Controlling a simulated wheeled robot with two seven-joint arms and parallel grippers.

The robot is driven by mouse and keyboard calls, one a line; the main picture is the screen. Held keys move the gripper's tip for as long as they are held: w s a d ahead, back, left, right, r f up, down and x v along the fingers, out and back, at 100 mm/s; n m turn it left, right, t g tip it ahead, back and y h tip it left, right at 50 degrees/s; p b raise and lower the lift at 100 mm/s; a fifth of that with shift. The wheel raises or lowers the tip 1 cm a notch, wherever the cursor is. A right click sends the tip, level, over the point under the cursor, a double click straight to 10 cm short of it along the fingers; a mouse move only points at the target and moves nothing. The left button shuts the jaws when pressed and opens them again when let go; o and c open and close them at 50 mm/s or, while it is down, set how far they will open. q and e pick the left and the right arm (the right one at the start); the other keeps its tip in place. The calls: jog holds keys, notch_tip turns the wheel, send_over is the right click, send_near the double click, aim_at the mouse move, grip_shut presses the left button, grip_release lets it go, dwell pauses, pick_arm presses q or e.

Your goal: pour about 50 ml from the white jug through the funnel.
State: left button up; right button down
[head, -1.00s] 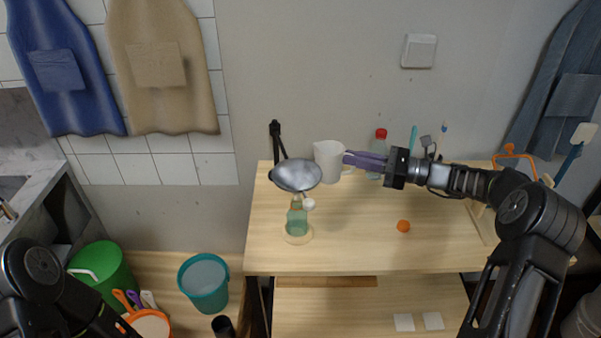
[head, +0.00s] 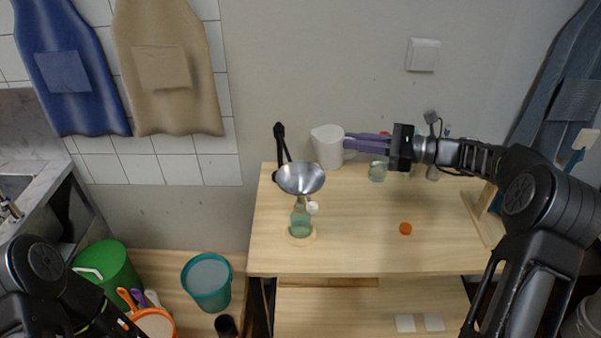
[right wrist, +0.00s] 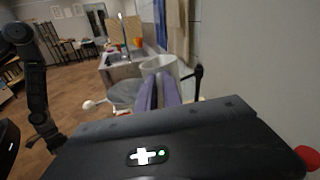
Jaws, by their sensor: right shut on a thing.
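The white jug (head: 327,147) is in the head view at the back of the table, close to the wall and slightly tilted toward the left. My right gripper (head: 352,143) comes from the right and is shut on the jug's handle side. In the right wrist view the jug (right wrist: 158,65) shows beyond the purple fingers (right wrist: 157,92). The jug's contents are hidden. My left gripper is out of view.
A black stand (head: 280,140) rises behind the funnel. An orange cap (head: 405,229) lies on the table (head: 350,250). A clear bottle (head: 377,172) stands partly behind my right gripper. The front middle of the table is clear.

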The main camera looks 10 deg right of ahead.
jog(key=s+a+r+n+h+b, duration=0.3)
jog(key=a+n+h+b, duration=0.2)
jog(key=b, duration=0.4)
jog(key=shift+s+a+r+n+h, duration=0.4)
jog(key=shift+a+n, duration=0.4)
jog(key=shift+n, duration=0.2)
jog(key=shift+f, duration=0.1)
jog(key=shift+s+a+f+n+t+h+b, duration=0.25)
jog(key=shift+a+f+n+h+b, duration=0.35)
jog(key=shift+b, duration=0.55)
jog(key=shift+r, duration=0.15)
jog(key=shift+r+n+t, duration=0.1)
jog(key=shift+n+t, duration=0.15)
jog(key=shift+n, duration=0.15)
dwell(0.6)
jog(key=shift+s+a+h, duration=0.3)
dwell(0.3)
jog(key=shift+r, duration=0.15)
dwell(0.6)
